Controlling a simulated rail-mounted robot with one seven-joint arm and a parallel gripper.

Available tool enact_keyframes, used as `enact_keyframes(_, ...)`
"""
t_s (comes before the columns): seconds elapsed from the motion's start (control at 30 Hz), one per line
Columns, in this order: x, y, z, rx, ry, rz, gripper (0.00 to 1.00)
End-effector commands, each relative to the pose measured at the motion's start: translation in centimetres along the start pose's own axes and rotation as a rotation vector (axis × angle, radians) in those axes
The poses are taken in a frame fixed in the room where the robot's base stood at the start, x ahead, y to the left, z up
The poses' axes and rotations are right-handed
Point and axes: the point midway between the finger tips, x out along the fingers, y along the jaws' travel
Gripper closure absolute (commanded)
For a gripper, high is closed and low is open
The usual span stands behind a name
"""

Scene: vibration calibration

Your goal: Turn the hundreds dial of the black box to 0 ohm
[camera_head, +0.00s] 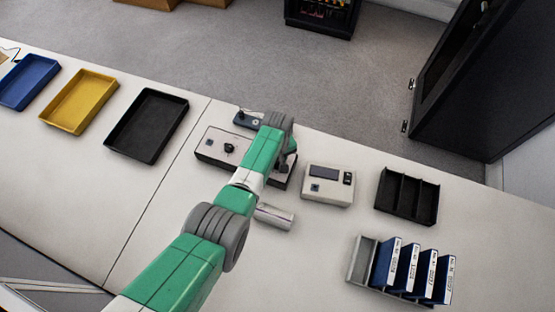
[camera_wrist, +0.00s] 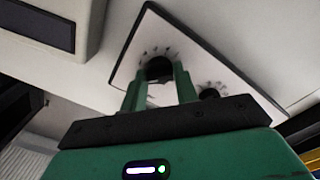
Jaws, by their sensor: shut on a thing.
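The black box (camera_head: 210,157) has a pale top panel and dark sides. It stands on the table, with my arm across its right part in the head view. One dark dial (camera_head: 230,147) shows on its left half. In the wrist view its panel (camera_wrist: 185,48) carries two dark dials with marks around them. My gripper (camera_wrist: 158,76) has its two green fingers shut on one dial (camera_wrist: 158,67); the other dial (camera_wrist: 209,94) is to the right, free. I cannot read the marks or tell which dial is the hundreds one. In the head view my arm hides the grip.
A beige meter (camera_head: 328,186) stands close right of the box. A silver cylinder (camera_head: 275,217) lies in front. A small dark device (camera_head: 246,119) is behind the box. A black divided tray (camera_head: 407,196) and a rack of blue binders (camera_head: 400,270) are right; trays, including a black one (camera_head: 147,125), are left.

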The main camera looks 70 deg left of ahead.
Motion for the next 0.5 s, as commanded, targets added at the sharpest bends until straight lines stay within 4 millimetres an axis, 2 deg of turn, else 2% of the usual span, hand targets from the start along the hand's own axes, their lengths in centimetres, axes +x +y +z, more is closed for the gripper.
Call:
enact_keyframes(0.03,-0.1,0.0,-0.1,-0.001,0.001,0.001,0.69)
enact_keyframes(0.13,-0.1,0.0,-0.1,0.0,0.001,0.001,0.49)
enact_keyframes(0.4,-0.2,0.0,0.0,0.0,0.001,0.0,0.48)
enact_keyframes(0.5,-1.5,0.0,0.0,0.001,0.001,0.001,0.48)
